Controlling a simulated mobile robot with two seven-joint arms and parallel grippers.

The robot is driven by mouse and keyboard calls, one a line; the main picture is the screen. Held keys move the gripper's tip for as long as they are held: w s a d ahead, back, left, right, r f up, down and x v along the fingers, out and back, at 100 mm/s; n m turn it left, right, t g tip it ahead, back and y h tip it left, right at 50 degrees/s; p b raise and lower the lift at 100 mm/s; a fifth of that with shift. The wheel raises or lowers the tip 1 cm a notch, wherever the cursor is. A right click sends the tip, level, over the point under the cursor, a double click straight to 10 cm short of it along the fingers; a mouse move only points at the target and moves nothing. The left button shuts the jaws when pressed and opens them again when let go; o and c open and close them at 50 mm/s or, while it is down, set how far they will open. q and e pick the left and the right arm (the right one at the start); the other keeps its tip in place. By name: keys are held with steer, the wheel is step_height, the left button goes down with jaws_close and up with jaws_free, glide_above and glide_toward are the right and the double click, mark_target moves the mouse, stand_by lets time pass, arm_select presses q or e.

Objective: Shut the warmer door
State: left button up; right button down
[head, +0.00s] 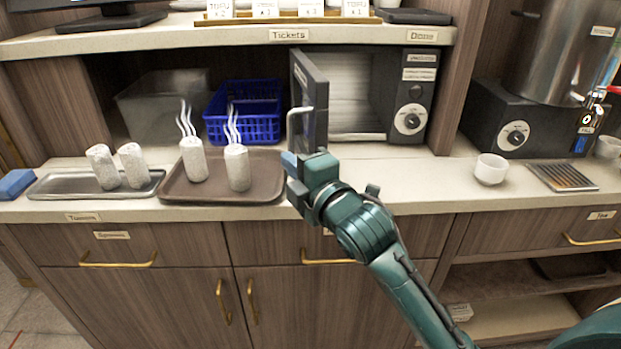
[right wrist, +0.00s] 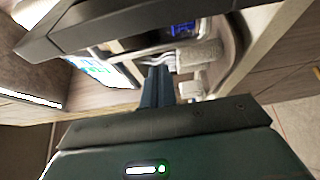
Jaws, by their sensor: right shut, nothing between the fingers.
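The warmer (head: 417,95) is a dark box with a pale interior and a round dial, set in the shelf bay. Its dark door (head: 316,88) stands wide open, swung out towards me from the left side, with a pale bar handle (head: 292,122) on its left face. My right gripper (head: 289,162) is shut and empty, just below the door's lower front corner and the handle. I cannot tell whether it touches the door. Its shut fingers also show in the right wrist view (right wrist: 157,88). My left gripper is not in view.
Left of the gripper, a brown tray (head: 220,199) holds two wrapped rolls, and a metal tray (head: 65,187) holds two more. A blue basket (head: 243,127) stands behind the brown tray. A white cup (head: 490,169) is on the right; the counter before the warmer (head: 405,172) is clear.

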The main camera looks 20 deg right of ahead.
steer(key=d, duration=0.4)
stand_by(0.3)
steer(key=shift+s+d, duration=0.1)
